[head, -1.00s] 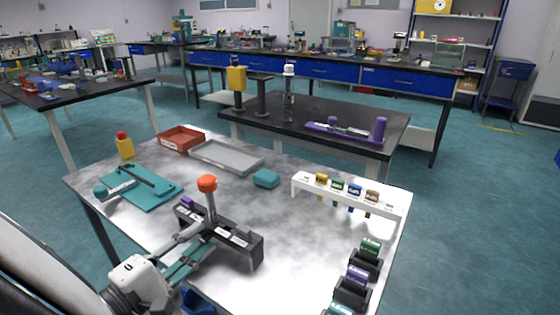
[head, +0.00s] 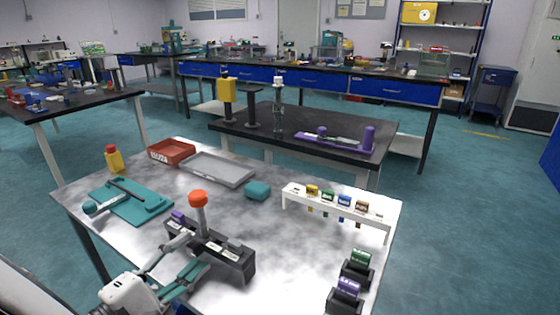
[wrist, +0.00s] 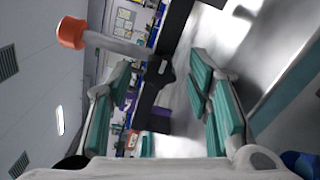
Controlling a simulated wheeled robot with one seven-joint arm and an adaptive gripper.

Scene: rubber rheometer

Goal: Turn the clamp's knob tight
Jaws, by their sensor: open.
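My gripper (head: 195,250) is open and empty at the near side of a dark rack (head: 235,256). A grey post with an orange-red knob (head: 198,197) stands upright at this rack. In the wrist view, my fingers (wrist: 162,75) are spread, and the orange-red knob (wrist: 72,32) lies outside them at upper left. A teal plate (head: 145,208) with a dark bar and a round teal knob (head: 90,207) lies left of the rack. I cannot tell for sure which knob belongs to the clamp. No contact between my fingers and a knob is visible.
A yellow bottle (head: 113,160), red bin (head: 170,152), grey tray (head: 221,168) and teal block (head: 257,190) stand behind. The table's middle right is clear.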

